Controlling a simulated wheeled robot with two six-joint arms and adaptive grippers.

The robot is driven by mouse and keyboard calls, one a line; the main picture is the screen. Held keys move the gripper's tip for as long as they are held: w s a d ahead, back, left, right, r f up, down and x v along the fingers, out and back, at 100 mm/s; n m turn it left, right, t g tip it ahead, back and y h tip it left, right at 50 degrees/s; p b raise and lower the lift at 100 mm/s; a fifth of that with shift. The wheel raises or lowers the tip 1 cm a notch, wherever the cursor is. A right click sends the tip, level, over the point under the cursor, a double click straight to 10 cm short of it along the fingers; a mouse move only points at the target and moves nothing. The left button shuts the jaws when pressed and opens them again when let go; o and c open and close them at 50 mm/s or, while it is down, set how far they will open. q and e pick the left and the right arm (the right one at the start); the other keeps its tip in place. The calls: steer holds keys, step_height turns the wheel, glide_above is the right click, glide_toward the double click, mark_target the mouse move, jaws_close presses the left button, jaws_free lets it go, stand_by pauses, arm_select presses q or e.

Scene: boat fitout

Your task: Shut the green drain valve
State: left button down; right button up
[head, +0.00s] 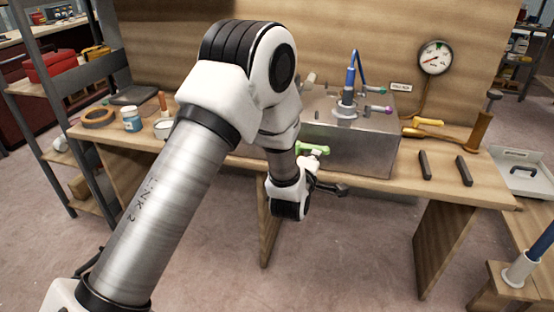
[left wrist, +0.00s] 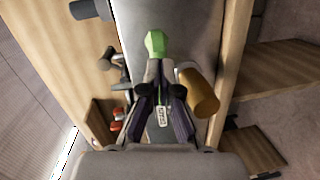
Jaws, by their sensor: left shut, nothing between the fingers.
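The green drain valve handle (head: 312,148) sticks out from the front of the grey metal tank (head: 350,148) on the bench. In the left wrist view the green handle (left wrist: 155,42) lies just beyond my fingertips, pointing roughly along them. My left gripper (left wrist: 158,78) is shut with nothing between its fingers, close to the handle; I cannot tell whether they touch. A small white label (left wrist: 163,116) shows between the finger linkages. In the head view my wrist hides most of the fingers and part of the valve. My right gripper is not in view.
The wooden bench (head: 400,185) holds a blue pump (head: 348,95) on the tank, a mallet (head: 478,130), two dark bars, a jar (head: 131,118) and a tape roll (head: 99,117). A gauge (head: 435,57) hangs behind. A tan cylinder (left wrist: 197,92) is close beside my fingers.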

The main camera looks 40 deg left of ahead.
arm_select(q)
steer(key=shift+w+d, duration=0.2)
steer(key=shift+w, duration=0.55)
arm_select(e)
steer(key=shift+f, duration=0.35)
arm_select(q)
steer(key=shift+r, duration=0.1)
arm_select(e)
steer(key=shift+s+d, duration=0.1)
